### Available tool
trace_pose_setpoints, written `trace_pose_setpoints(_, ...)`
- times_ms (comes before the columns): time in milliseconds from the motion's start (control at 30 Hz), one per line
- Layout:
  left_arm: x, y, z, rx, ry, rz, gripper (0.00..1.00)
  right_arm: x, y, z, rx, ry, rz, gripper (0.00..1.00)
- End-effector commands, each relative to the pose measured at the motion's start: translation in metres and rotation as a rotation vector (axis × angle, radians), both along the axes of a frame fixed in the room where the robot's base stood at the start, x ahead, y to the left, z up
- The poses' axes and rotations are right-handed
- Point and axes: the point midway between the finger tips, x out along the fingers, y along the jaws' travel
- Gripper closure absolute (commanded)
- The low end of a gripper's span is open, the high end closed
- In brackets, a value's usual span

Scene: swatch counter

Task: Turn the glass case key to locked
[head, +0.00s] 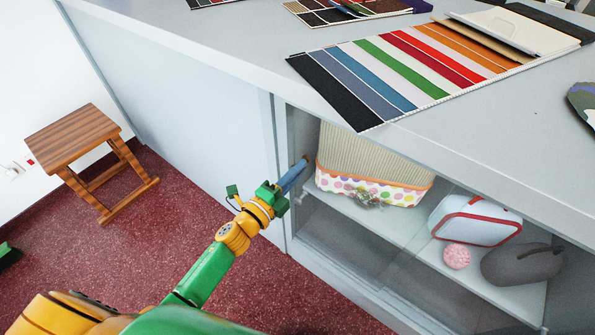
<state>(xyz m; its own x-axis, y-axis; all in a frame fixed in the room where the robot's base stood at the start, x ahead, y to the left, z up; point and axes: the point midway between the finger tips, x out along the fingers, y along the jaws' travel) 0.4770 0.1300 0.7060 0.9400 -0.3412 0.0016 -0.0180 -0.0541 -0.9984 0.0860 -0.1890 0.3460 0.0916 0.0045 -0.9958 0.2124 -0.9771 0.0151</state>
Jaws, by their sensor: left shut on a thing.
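The glass case (350,252) is the glass-fronted part of the grey counter, with a shelf of goods behind the pane. My left gripper (300,166) reaches up to the left end of the glass front, beside the grey frame. It is shut, with its narrow blue end at a small dark brown piece, which seems to be the key (306,159). The gripper hides most of the key, and I cannot tell which way it is turned. My right gripper is not in view.
Behind the glass are a dotted fabric basket (375,188), a white case with red trim (476,220), a pink ball (456,256) and a grey bag (522,264). A striped swatch board (430,70) lies on the countertop. A wooden stool (75,140) stands left on open carpet.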

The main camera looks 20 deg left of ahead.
Motion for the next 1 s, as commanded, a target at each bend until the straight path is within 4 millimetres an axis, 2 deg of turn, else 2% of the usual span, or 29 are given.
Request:
trace_pose_setpoints(300,-0.0002,0.0004,-0.0013,0.066,-0.022,0.001,1.00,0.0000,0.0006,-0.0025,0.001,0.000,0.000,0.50)
trace_pose_setpoints(733,-0.0001,0.0003,-0.0010,0.073,-0.024,0.001,1.00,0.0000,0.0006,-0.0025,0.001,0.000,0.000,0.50)
trace_pose_setpoints(767,-0.0001,0.0003,-0.0010,0.073,-0.024,0.001,0.82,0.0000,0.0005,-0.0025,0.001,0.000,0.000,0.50)
trace_pose_setpoints(833,-0.0001,0.0003,-0.0010,0.073,-0.025,0.001,0.64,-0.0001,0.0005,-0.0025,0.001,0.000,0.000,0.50)
trace_pose_setpoints(1000,0.0000,0.0002,-0.0008,0.072,-0.025,0.000,0.62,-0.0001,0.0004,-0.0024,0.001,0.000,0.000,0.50)
